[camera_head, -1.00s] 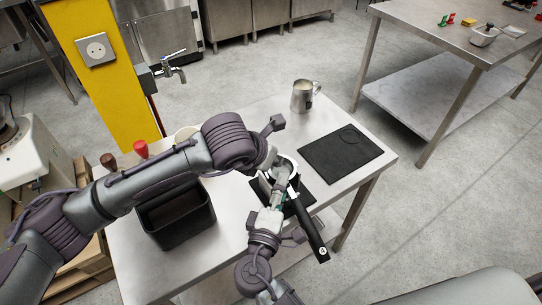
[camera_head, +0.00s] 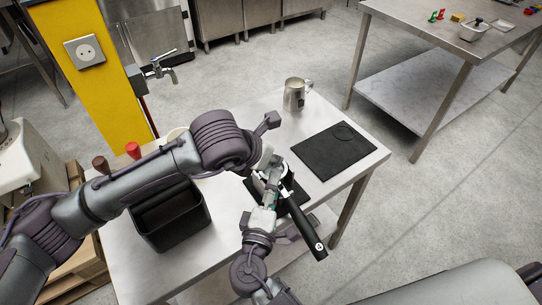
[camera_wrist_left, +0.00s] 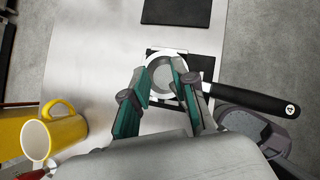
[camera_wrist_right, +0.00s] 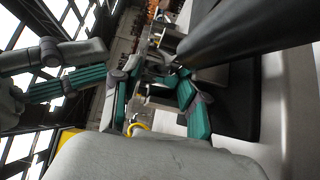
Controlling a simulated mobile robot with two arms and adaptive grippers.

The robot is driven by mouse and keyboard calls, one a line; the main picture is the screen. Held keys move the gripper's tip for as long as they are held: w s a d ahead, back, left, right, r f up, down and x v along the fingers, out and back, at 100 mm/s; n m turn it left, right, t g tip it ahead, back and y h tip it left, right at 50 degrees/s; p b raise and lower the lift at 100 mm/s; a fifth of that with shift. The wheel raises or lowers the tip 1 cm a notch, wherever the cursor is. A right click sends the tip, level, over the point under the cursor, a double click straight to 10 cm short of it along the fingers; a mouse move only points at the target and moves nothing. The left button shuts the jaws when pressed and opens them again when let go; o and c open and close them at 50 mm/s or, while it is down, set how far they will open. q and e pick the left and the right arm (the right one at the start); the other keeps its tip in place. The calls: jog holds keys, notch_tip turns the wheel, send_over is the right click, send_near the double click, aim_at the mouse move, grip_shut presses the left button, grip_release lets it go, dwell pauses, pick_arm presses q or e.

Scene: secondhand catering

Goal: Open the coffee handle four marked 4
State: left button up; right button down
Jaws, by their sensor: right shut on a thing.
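The portafilter with a black handle (camera_head: 308,230) marked 4 lies over a black mat at the table's front right edge, its handle jutting past the edge. In the left wrist view its handle (camera_wrist_left: 255,99) points right and its round basket (camera_wrist_left: 165,80) shows. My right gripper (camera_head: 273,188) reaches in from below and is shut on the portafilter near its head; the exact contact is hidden. In the right wrist view my right gripper (camera_wrist_right: 158,75) is beside the dark handle (camera_wrist_right: 235,30). My left gripper (camera_wrist_left: 161,68) is open above the basket, its fingers apart.
A black bin (camera_head: 170,218) stands left on the steel table (camera_head: 130,255). A metal pitcher (camera_head: 296,95) and a dark flat mat (camera_head: 335,150) are behind. A yellow mug (camera_wrist_left: 52,130) shows in the left wrist view. The two arms are close together.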

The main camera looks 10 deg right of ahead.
jog(key=shift+f, duration=0.25)
jog(key=c, duration=0.8)
grip_release()
pick_arm(q)
jog(key=v, duration=1)
jog(key=shift+s, duration=0.2)
pick_arm(e)
jog(key=shift+o, duration=1.4)
jog(key=shift+r, duration=0.1)
pick_arm(q)
jog(key=shift+a+r, duration=0.1)
jog(key=shift+r, duration=0.05)
pick_arm(e)
jog(key=shift+s, duration=0.1)
jog(key=v, duration=1.2)
